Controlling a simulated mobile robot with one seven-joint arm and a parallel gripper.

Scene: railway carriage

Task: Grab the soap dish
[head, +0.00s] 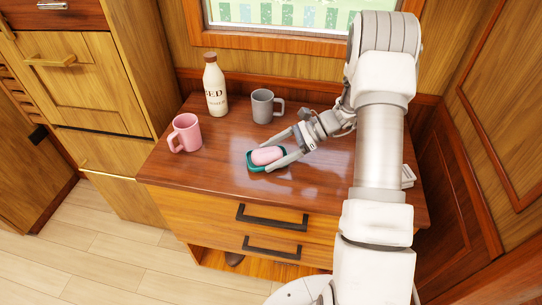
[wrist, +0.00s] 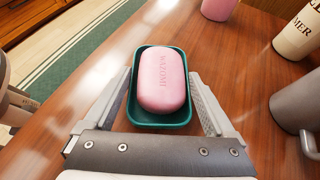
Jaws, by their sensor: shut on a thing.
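The soap dish (head: 250,164) is a small teal tray on the wooden cabinet top, with a pink bar of soap (head: 267,155) lying in it. In the wrist view the dish (wrist: 158,124) sits between my two fingers, and the soap (wrist: 162,80) shows raised lettering. My gripper (head: 267,160) reaches in from the right and is shut on the dish, one finger along each side. The fingers also show in the wrist view (wrist: 160,100). Whether the dish touches the cabinet top is hard to tell.
A grey mug (head: 263,107), a cream bottle (head: 215,85) and a pink mug (head: 186,132) stand behind and left of the dish on the cabinet top (head: 200,172). A white object (head: 408,176) lies at the right edge. The front middle is clear.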

